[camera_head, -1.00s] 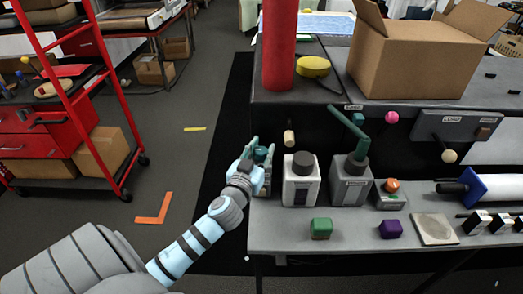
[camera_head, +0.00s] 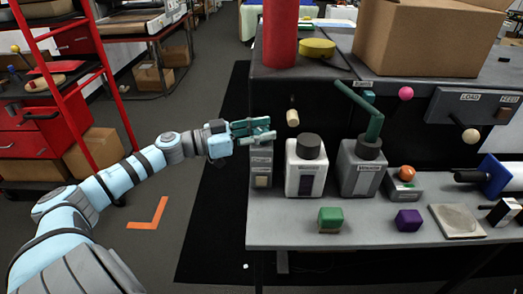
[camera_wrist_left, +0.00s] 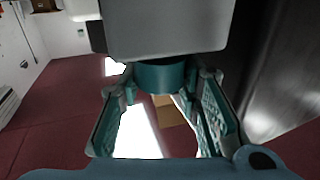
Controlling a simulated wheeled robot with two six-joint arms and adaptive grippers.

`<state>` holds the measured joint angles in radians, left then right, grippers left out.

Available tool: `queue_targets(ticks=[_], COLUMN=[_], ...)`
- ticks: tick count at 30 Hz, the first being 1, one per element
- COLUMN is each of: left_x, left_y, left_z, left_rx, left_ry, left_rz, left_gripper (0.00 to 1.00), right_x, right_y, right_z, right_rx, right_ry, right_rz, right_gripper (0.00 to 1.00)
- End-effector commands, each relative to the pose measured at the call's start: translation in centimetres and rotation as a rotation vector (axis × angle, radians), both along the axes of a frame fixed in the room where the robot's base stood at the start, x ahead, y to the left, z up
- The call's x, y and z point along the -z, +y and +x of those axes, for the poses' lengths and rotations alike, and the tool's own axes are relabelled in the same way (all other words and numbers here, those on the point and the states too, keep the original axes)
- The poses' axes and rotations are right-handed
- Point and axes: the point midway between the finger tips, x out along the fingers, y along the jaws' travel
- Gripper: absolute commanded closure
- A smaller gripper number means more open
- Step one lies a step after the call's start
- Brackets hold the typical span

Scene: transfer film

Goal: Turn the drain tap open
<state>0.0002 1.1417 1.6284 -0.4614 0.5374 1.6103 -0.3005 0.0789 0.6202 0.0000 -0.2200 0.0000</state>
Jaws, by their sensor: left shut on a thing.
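My left gripper (camera_head: 255,131) is above a grey box-shaped container (camera_head: 261,168) at the table's left end. In the left wrist view its fingers (camera_wrist_left: 163,110) are closed around a teal round part (camera_wrist_left: 160,76) under a large pale grey body (camera_wrist_left: 165,28). In the head view the fingers hide that part. I cannot read a label that names the drain tap. A teal lever (camera_head: 360,104) slants up from a grey container (camera_head: 361,170) farther right. My right gripper is not in view.
A white container (camera_head: 304,172) stands right of the left gripper. A wooden knob (camera_head: 292,118) juts just beyond the fingertips. A green block (camera_head: 330,219) and a purple block (camera_head: 408,220) lie near the front edge. Dark floor (camera_head: 221,180) is free to the left.

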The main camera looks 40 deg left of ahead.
Motion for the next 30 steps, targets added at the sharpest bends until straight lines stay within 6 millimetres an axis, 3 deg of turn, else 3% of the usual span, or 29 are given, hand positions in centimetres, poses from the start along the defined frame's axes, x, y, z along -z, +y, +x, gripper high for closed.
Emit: queue_targets(ticks=[1,3,12,30], left_x=[1.3,0.9,-0.2,0.2], left_y=[0.2,0.3,0.4,0.1], left_z=[0.2,0.1,0.2,0.0], left_rx=[0.035,0.097,0.353,0.602], left_ry=[-0.011,-0.011,-0.002,0.002], left_rz=[0.001,0.0,-0.001,0.002], left_gripper=[0.97,0.97,0.97,0.97], right_x=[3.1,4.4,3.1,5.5], right_y=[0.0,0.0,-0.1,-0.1], right_z=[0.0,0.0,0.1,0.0], right_rx=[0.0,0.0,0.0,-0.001], right_ry=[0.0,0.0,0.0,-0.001], right_rz=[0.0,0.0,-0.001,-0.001], right_gripper=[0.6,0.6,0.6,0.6])
